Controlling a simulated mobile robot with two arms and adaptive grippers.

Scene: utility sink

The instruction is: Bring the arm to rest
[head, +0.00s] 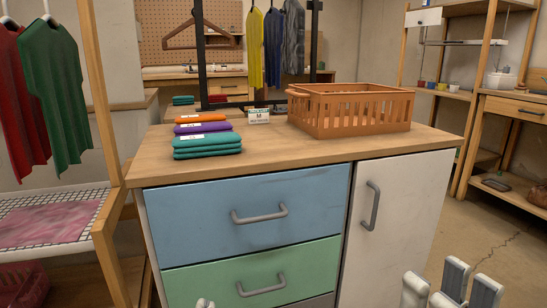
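My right gripper (446,286) is at the bottom right edge, low in front of the cabinet's white door (398,222). Its pale grey fingers point up and stand apart, with nothing seen between them. Its lower part is cut off by the frame. Only a small pale tip of my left gripper (204,303) shows at the bottom edge, in front of the green drawer (230,272). Whether it is open or shut is hidden.
The wooden cabinet top (285,155) holds folded shirts in a teal stack (207,146), a purple one (203,127) and an orange one (201,117). A small sign (258,115) and an orange basket (352,110) stand there too. Free floor (490,245) lies right.

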